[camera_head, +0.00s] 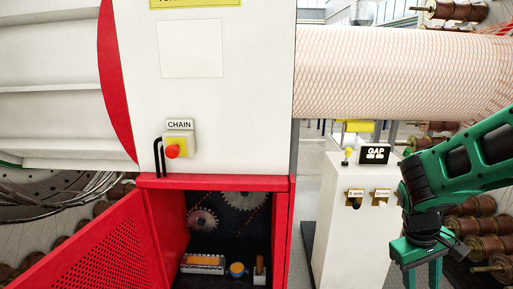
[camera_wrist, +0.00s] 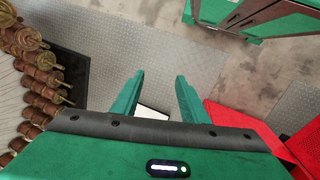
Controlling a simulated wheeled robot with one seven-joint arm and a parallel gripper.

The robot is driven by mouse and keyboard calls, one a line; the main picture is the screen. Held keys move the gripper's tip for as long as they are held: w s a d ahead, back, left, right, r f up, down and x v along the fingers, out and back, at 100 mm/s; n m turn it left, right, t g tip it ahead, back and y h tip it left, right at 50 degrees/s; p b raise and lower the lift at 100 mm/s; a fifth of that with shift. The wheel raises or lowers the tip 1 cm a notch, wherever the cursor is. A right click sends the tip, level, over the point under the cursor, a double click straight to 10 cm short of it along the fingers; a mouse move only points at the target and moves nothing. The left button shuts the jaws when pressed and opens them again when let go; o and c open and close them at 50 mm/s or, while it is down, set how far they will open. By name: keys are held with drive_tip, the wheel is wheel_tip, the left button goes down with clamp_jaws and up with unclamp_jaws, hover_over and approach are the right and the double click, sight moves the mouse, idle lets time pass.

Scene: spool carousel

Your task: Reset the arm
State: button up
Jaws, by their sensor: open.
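My green arm reaches in from the right in the head view, and its wrist and gripper hang at the lower right, in front of the spools. The gripper's fingertips are cut off at the bottom of that view. In the wrist view my gripper (camera_wrist: 155,92) points down with its two green fingers apart and nothing between them. Below the fingers are grey tread-plate flooring and a small white surface (camera_wrist: 152,113).
A white pedestal (camera_head: 345,225) with a GAP box (camera_head: 374,155) stands left of my gripper. An open red cabinet (camera_head: 160,182) holds gears and a perforated door (camera_head: 105,245). A CHAIN red button (camera_head: 172,152) is above. Spools (camera_wrist: 45,78) line the left in the wrist view.

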drive_tip(key=s+r+m+y, duration=0.1)
drive_tip(key=s+r+m, duration=0.2)
drive_tip(key=s, duration=0.4)
drive_tip(key=s+d+r+m+y, duration=0.1)
drive_tip(key=s+r+m+y, duration=0.1)
drive_tip(key=s+r+m, duration=0.2)
drive_tip(key=s, duration=0.3)
drive_tip(key=shift+d+r+m+t, duration=0.2)
drive_tip(key=shift+d+m+t, duration=0.1)
drive_tip(key=shift+t, duration=0.1)
drive_tip(key=shift+w, duration=0.1)
drive_tip(key=shift+w+f, duration=0.25)
drive_tip(key=shift+w, duration=0.35)
